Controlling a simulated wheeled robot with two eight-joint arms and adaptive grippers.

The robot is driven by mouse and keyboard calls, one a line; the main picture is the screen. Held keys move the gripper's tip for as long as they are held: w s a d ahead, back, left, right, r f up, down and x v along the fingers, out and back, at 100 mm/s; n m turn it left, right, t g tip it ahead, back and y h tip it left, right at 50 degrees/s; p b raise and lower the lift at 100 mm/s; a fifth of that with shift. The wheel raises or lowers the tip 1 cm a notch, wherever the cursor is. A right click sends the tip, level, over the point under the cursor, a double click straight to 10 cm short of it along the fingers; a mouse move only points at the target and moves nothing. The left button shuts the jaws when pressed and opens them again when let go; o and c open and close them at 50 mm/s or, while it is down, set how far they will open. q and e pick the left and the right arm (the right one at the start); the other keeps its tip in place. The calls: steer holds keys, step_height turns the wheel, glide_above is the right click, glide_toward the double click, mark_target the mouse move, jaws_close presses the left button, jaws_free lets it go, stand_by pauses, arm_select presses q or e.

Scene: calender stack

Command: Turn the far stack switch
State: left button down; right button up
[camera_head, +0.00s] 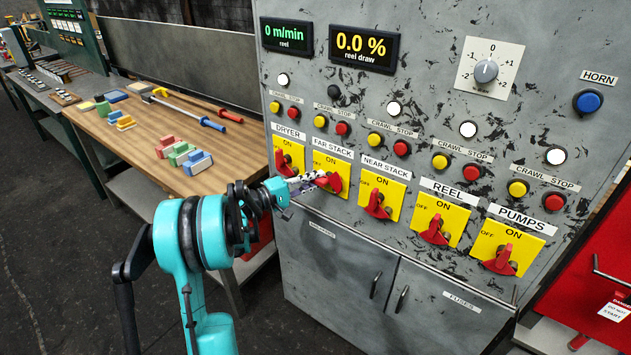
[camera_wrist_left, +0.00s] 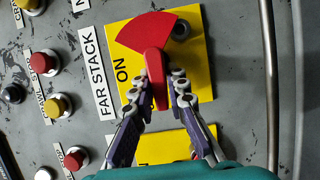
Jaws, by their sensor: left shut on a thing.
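The far stack switch is a red rotary handle (camera_head: 332,182) on a yellow plate (camera_head: 344,165) marked ON, under the FAR STACK label (camera_head: 333,145) on the grey cabinet. In the left wrist view the red handle (camera_wrist_left: 155,75) stands between the two fingers of my left gripper (camera_wrist_left: 157,90), which is shut on it from both sides. A red fan-shaped part (camera_wrist_left: 146,33) of the switch shows beyond the fingers. In the head view my left gripper (camera_head: 307,182) reaches the switch from the left, and its fingers partly cover the plate. My right gripper is out of view.
The dryer switch (camera_head: 282,163) is close on the left and the near stack switch (camera_head: 377,204) on the right. Crawl and stop buttons sit above. A wooden bench (camera_head: 130,140) with coloured blocks and tools stands left of the cabinet.

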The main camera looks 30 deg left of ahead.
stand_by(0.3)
arm_select(q)
steer(key=c, duration=1.5)
jaws_free()
steer(key=v, duration=1.2)
steer(key=shift+f, duration=0.1)
